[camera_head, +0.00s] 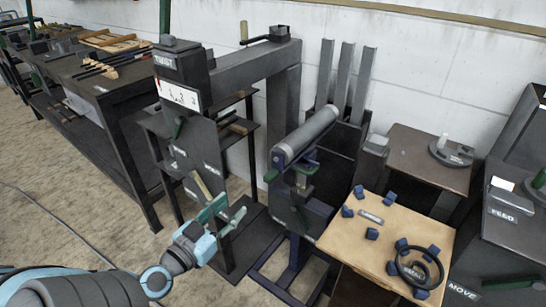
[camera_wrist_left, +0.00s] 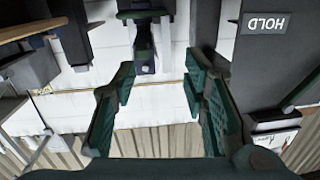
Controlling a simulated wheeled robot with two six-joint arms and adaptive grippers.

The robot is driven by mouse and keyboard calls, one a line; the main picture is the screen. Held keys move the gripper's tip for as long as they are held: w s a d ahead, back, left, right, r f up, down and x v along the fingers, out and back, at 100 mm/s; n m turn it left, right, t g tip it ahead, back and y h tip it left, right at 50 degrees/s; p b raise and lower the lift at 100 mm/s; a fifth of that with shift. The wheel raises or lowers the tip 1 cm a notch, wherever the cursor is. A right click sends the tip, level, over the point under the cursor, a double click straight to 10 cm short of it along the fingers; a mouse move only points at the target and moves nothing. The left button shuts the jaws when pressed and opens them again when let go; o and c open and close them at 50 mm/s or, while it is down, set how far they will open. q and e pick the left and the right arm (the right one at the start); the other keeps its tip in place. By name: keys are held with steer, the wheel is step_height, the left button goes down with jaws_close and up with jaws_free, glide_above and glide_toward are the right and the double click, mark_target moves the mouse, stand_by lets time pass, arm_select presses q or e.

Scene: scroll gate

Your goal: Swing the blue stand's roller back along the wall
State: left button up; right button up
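The blue stand (camera_head: 294,250) stands on the floor at the centre of the head view. Its grey roller (camera_head: 308,134) lies across its top, pointing away toward the wall and slightly right. My left gripper (camera_head: 228,208) is open and empty, lower and to the left of the stand, apart from the roller. In the left wrist view its green fingers (camera_wrist_left: 160,90) are spread, with nothing between them. The roller cannot be clearly made out there. My right gripper is out of view.
A dark machine with a "TWIST" label (camera_head: 181,62) and overhead beam stands left of the roller. Upright grey channels (camera_head: 343,75) stand behind it. A wooden-topped table (camera_head: 340,238) with blue blocks and a dark ring is at right. Bare floor (camera_head: 90,225) lies at left.

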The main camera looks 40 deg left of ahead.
mark_target(266, 180)
arm_select(q)
steer(key=shift+h, duration=0.7)
steer(key=w+b, duration=0.1)
steer(key=w, duration=0.1)
steer(key=w+d+r+b, duration=0.1)
steer(key=w, duration=0.2)
steer(key=w+b, duration=0.1)
steer(key=w, duration=0.2)
steer(key=shift+w+d+r, duration=0.2)
steer(key=shift+d+r, duration=0.1)
steer(key=shift+r, duration=0.05)
steer(key=w, duration=0.2)
steer(key=w+p, duration=0.1)
steer(key=w, duration=0.2)
steer(key=shift+w+r, duration=0.2)
steer(key=shift+w, duration=0.1)
steer(key=shift+w+f, duration=0.1)
steer(key=shift+w, duration=0.3)
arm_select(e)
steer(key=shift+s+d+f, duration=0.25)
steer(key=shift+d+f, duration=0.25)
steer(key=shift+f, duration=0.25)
arm_select(q)
steer(key=shift+s, duration=0.1)
jaws_close()
